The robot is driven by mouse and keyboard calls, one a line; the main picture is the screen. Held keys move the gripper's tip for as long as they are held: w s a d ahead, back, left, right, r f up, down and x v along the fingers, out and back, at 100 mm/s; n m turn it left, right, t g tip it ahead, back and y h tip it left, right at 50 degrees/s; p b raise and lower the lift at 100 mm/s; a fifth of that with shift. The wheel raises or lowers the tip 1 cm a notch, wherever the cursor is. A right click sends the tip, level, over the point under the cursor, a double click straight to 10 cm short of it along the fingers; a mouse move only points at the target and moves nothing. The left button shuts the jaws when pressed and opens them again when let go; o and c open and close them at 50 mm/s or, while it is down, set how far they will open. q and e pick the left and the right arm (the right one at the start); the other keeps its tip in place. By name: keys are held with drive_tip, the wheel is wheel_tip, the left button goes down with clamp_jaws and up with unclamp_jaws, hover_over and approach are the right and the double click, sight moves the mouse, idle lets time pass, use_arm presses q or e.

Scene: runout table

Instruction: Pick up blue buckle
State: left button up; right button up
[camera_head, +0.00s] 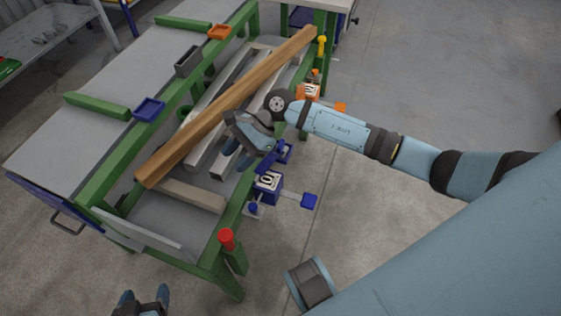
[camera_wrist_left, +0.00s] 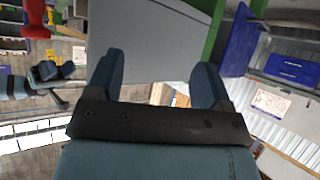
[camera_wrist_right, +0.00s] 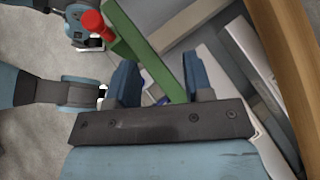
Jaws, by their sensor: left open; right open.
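The blue buckle (camera_head: 268,182) is a blue block with a white numbered label at the right side of the green-framed table. A rod leads from it to a blue end piece (camera_head: 309,201). My right gripper (camera_head: 238,156) is open and empty, above the table's right rail, just up and left of the buckle. In the right wrist view the open fingers (camera_wrist_right: 160,88) have the green rail between them; the buckle is mostly hidden there. My left gripper (camera_head: 142,301) is open and empty at the bottom left, off the table's near end.
A long wooden beam (camera_head: 220,112) and several grey bars lie along the table beside my right gripper. An orange buckle (camera_head: 308,91) is farther along the rail. A red knob (camera_head: 226,237) tops the near corner post. Floor to the right is clear.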

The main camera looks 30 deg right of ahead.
drive_tip(key=w+d+f+n+h+b, duration=0.35)
drive_tip(key=w+d+h, duration=0.25)
drive_tip(key=d, duration=0.4)
drive_tip(key=n+t+h+b, duration=0.1)
drive_tip(key=n+h, duration=0.1)
drive_tip(key=h, duration=0.2)
hover_over(281, 143)
wheel_tip(281, 143, down, 6)
drive_tip(key=shift+f, duration=0.1)
drive_tip(key=shift+f+b, duration=0.5)
drive_tip(key=shift+f, duration=2.55)
use_arm(q)
drive_tip(key=f, duration=0.3)
drive_tip(key=shift+w+d+f+t, duration=0.15)
drive_tip(key=shift+w+d+t, duration=0.1)
drive_tip(key=shift+d+t, duration=0.1)
use_arm(e)
drive_tip(key=shift+c, duration=0.2)
use_arm(q)
drive_tip(key=shift+f, duration=0.15)
use_arm(e)
clamp_jaws()
